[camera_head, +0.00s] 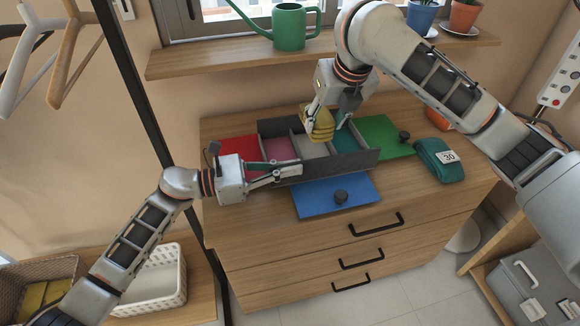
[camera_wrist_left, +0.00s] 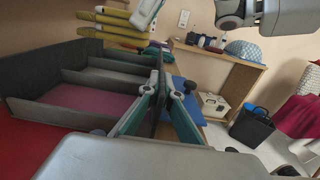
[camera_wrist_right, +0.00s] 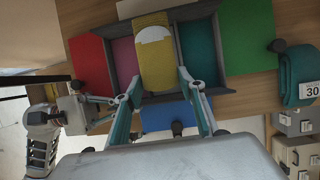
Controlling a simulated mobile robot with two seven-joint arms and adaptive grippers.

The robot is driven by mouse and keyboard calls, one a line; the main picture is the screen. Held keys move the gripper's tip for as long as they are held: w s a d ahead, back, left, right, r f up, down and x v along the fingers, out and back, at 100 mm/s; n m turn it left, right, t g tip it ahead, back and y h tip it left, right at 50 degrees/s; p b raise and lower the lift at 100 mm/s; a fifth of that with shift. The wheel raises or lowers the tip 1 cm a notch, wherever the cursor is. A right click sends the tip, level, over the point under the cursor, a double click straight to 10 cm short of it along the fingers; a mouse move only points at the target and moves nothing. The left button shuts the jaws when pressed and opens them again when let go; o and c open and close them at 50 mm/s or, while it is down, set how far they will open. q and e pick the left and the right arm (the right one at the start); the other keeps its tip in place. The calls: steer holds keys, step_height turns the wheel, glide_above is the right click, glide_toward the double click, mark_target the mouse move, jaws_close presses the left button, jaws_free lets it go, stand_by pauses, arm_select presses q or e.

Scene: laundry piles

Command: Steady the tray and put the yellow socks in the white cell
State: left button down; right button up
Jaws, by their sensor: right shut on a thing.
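The dark grey tray (camera_head: 345,163) lies on the wooden dresser, with pink, white and teal cells visible. My left gripper (camera_head: 298,168) is at the tray's front wall; in the left wrist view its fingers (camera_wrist_left: 160,88) close on the thin wall from both sides. My right gripper (camera_head: 328,117) is shut on the yellow socks (camera_head: 319,129), a folded bundle with a white patch in the right wrist view (camera_wrist_right: 154,62). The socks are over the white cell (camera_head: 314,149) and partly hide it. The left wrist view shows the socks (camera_wrist_left: 110,27) above the tray walls.
Red (camera_head: 238,149), blue (camera_head: 320,199) and green (camera_head: 382,136) panels lie around the tray; blue and green have dark knobs. A teal bundle tagged 30 (camera_head: 435,160) lies at the right. A shelf (camera_head: 220,61) with a green watering can (camera_head: 289,27) runs behind.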

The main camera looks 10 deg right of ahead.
steer(key=shift+f, duration=0.1)
steer(key=shift+f, duration=2.2)
steer(key=shift+f, duration=1.75)
steer(key=o, duration=1.5)
steer(key=shift+r, duration=3)
